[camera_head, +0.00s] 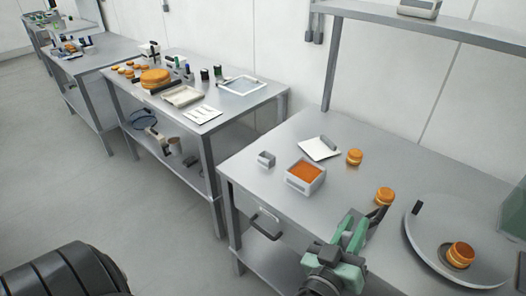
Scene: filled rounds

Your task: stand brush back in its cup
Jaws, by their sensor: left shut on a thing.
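My left gripper (376,217), green and dark grey, reaches in over the front of the near table. It is shut on a thin dark thing at its fingertips. I cannot tell for certain that this is the brush. The tips show just in front of an orange filled round (385,196). A small open grey metal holder (266,158) stands at the table's left; it may be the cup and looks empty. My right gripper is not in view.
A box with orange filling (322,184) stands mid-table. Behind it are a white sheet (316,152) with a grey piece on it and another round (354,157). A large round pan (418,236) holds a round (460,254). A small dark upright piece (417,207) shows at the pan's rim.

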